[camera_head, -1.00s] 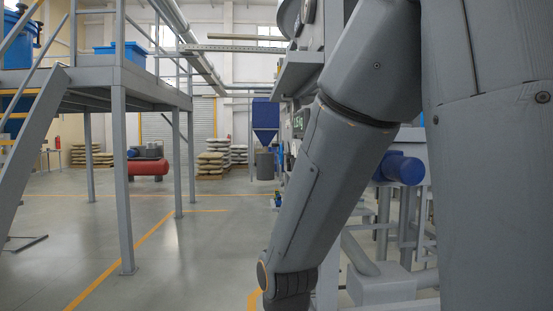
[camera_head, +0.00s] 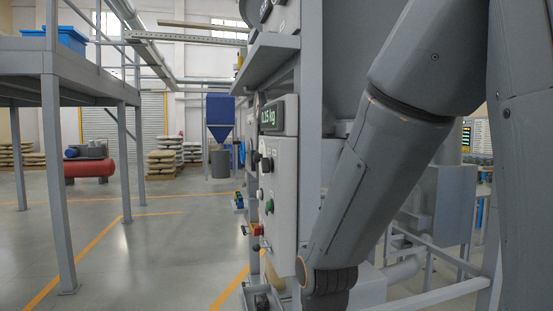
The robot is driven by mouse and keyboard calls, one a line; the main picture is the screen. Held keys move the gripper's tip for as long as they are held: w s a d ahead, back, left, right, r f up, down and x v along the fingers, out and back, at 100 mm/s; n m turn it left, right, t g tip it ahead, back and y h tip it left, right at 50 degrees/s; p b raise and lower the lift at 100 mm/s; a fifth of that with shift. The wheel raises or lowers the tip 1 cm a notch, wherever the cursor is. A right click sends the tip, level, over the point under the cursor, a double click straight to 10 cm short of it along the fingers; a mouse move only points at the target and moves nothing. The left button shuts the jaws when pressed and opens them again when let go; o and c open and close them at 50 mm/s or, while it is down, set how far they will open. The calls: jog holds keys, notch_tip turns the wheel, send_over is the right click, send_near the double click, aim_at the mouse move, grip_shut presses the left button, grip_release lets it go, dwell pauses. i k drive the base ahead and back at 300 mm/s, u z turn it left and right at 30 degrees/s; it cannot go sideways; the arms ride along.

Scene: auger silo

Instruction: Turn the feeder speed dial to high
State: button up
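A grey control box (camera_head: 283,205) shows edge-on at the middle of the head view, on the near side of a grey machine frame. It carries a small display (camera_head: 271,117) with a green weight reading in kg. Below it is a black knob (camera_head: 266,164), which may be the feeder speed dial; its label and setting cannot be read from this angle. A green button (camera_head: 269,206) sits lower, and a red one (camera_head: 257,230) is lower still. My arm crosses the right half of the view, to the right of the box. My gripper is below the picture and out of view.
A grey raised platform (camera_head: 48,65) on posts stands at the left. A blue hopper (camera_head: 220,112), stacked sacks (camera_head: 163,163) and a red tank (camera_head: 90,169) are at the back. Open floor (camera_head: 165,235) lies left of the machine. A shelf (camera_head: 268,55) juts out above the box.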

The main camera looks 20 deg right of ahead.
aim_at(257, 157)
jog(key=k, duration=1.2)
jog(key=u, duration=0.6)
jog(key=i, duration=0.4)
jog(key=u, duration=0.8)
jog(key=i, duration=1.85)
jog(key=z, duration=1.2)
jog(key=i, duration=0.85)
jog(key=z, duration=0.85)
